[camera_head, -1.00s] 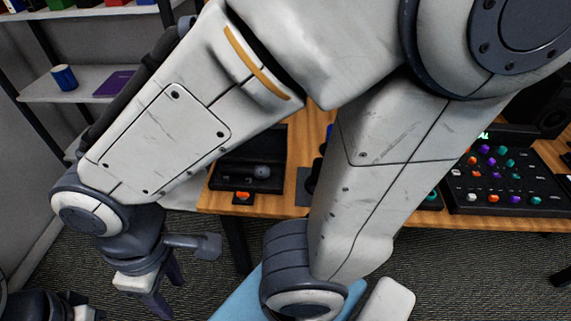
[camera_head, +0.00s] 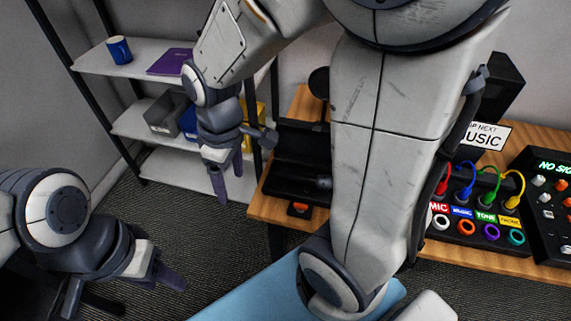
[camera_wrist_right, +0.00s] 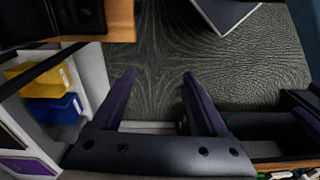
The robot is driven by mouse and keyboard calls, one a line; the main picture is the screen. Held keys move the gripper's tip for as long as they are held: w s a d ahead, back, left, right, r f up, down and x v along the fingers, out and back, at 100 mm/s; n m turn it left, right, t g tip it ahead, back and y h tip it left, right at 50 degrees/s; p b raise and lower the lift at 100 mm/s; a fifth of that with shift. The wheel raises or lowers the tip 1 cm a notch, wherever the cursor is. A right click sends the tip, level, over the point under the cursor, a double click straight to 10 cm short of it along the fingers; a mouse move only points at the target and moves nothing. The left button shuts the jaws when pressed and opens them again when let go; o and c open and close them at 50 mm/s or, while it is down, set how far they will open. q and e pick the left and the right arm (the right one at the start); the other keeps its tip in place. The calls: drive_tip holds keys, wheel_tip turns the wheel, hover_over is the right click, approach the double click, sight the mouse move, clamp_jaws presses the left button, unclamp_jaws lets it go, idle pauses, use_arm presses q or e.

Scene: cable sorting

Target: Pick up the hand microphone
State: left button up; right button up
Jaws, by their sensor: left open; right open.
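A small dark rounded thing (camera_head: 324,182), perhaps the head of the hand microphone, shows in an open black case (camera_head: 292,188) on the wooden table; the rest of it is hidden behind my arm. My right gripper (camera_head: 228,184) hangs fingers-down, open and empty, left of the case and off the table edge. In the right wrist view, its two purple fingers (camera_wrist_right: 160,88) are apart over the carpet. My left gripper (camera_head: 122,288) is open and empty at the lower left, far from the table.
A shelf rack (camera_head: 140,62) with a blue mug (camera_head: 119,49) and purple book (camera_head: 170,61) stands behind my right gripper. Yellow and blue bins show in the right wrist view (camera_wrist_right: 45,85). A cable panel (camera_head: 470,228) sits right on the table. Carpet is clear left of the table.

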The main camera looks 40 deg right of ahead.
drive_tip(key=w+d+f+b, duration=0.1)
drive_tip(key=w+d+f, duration=0.1)
drive_tip(key=d, duration=0.4)
drive_tip(key=w+d+f, duration=0.3)
drive_tip(key=d, duration=0.2)
drive_tip(key=b, duration=0.2)
approach(302, 175)
drive_tip(key=shift+s+a+f+h, duration=0.1)
drive_tip(key=shift+a+f+h, duration=0.05)
drive_tip(key=shift+h, duration=0.15)
wheel_tip(302, 175, down, 4)
drive_tip(key=shift+r, duration=0.2)
drive_tip(key=shift+w+a+f, duration=0.1)
drive_tip(key=shift+w+f, duration=0.05)
drive_tip(key=shift+f, duration=1.25)
drive_tip(key=shift+w+a+f, duration=0.1)
drive_tip(key=shift+f, duration=1.35)
clamp_jaws()
